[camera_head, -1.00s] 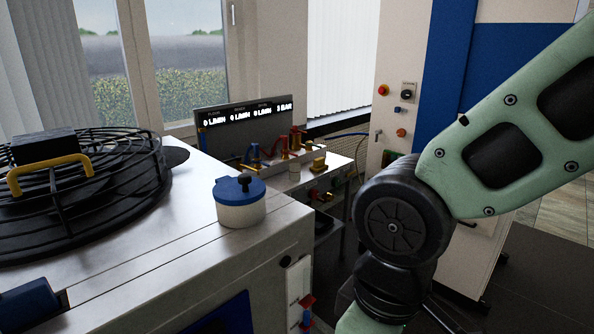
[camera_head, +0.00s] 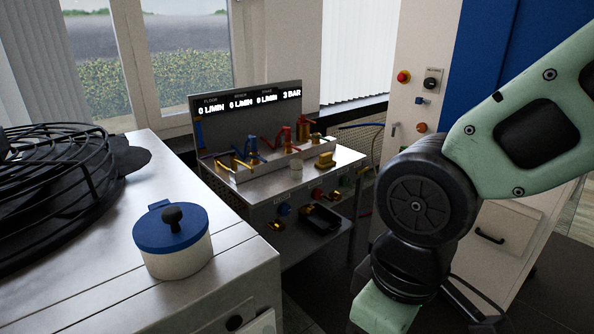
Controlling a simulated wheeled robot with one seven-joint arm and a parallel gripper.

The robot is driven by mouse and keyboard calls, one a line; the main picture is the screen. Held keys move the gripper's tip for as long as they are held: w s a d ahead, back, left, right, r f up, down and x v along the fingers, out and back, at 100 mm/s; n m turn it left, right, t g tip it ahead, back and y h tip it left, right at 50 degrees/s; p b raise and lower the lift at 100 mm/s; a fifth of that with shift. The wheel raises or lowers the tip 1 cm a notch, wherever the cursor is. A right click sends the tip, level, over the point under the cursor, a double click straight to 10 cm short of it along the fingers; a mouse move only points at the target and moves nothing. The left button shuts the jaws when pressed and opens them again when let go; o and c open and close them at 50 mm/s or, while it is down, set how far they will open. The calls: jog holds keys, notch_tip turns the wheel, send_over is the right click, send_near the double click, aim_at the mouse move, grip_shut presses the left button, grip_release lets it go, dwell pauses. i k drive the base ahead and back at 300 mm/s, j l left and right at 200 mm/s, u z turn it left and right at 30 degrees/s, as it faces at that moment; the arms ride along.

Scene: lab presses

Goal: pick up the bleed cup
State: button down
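A larger white pot with a blue lid and black knob (camera_head: 172,240) stands on the near metal cabinet at the left. My arm hangs at the right of the head view, with its green links and dark joint showing. My gripper is out of view, so its opening and any hold are hidden.
The bench carries red, blue and yellow valves (camera_head: 303,130), a yellow block (camera_head: 325,160) and a display panel (camera_head: 247,110). A lower shelf holds a black tray (camera_head: 320,219). A black wire cage (camera_head: 60,185) sits on the metal cabinet (camera_head: 105,285). A control cabinet (camera_head: 412,62) stands behind my arm.

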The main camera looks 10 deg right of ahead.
aim_at(296, 166)
jog(key=k, duration=0.55)
jog(key=i+l+z, duration=0.1)
jog(key=z, duration=0.8)
jog(key=i+j, duration=0.15)
jog(key=i, duration=0.6)
jog(key=i+j, duration=0.1)
jog(key=i, duration=0.7)
jog(key=i+j, duration=0.15)
jog(key=i, duration=0.6)
jog(key=i+u, duration=0.2)
jog(key=u, duration=0.25)
jog(key=i+l+u, duration=0.15)
jog(key=u, duration=0.3)
jog(key=i+l+u, duration=0.15)
jog(key=u, duration=0.3)
jog(key=i+l, duration=0.05)
jog(key=i, duration=0.05)
